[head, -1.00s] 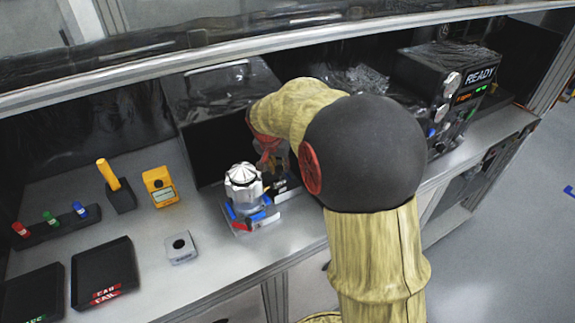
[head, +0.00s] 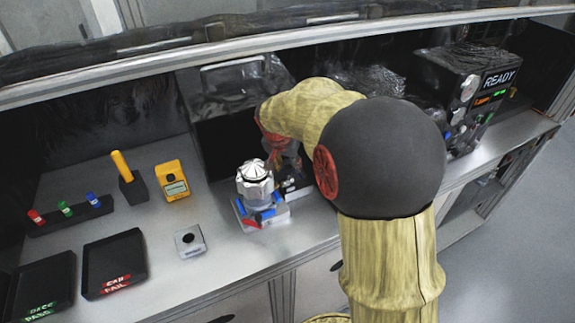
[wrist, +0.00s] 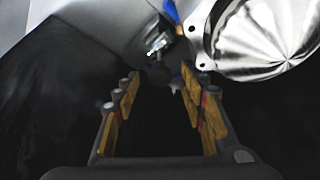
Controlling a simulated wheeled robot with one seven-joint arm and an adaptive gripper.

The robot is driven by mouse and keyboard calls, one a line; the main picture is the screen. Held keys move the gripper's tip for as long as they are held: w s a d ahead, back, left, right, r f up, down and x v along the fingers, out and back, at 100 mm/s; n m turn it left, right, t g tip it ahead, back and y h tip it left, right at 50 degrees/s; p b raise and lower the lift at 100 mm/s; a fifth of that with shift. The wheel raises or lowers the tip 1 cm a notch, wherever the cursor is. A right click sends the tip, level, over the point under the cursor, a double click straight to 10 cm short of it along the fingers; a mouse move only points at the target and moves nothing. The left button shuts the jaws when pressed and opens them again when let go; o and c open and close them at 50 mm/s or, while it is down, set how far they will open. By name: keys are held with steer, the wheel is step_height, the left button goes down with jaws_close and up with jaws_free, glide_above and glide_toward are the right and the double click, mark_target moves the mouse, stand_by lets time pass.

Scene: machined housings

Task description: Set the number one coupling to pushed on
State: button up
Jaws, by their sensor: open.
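The machined housing (head: 255,186) stands on a light base plate on the bench, with a silver ribbed top and blue and red parts around its foot. In the wrist view its round metal top (wrist: 262,35) fills the upper right. A small metal fitting (wrist: 158,44) with a blue part beside it shows at top centre; I cannot tell whether it is the number one coupling. My gripper (wrist: 160,82) is open, with nothing seen between its fingers, just short of that fitting. In the head view my gripper is largely hidden behind my arm, right of the housing.
Two black trays (head: 88,279) lie at the front left, one marked FAIL. A rack with red, green and blue pieces (head: 70,215), a yellow meter (head: 172,181) and a grey block (head: 189,241) stand nearby. A black READY unit (head: 466,85) stands at right.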

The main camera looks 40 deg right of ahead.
steer(key=v, duration=1.2)
stand_by(0.4)
steer(key=s+a+f+n+t+y+b, duration=0.1)
steer(key=s+a+n, duration=0.4)
steer(key=s+a, duration=0.5)
steer(key=s+a+f+n+t+y+b, duration=0.2)
steer(key=s+a+f+n+b, duration=0.3)
steer(key=s+a, duration=0.5)
steer(key=shift+a+f+n+y, duration=0.35)
steer(key=shift+a+n, duration=0.45)
steer(key=shift+a, duration=0.4)
steer(key=shift+c, duration=0.9)
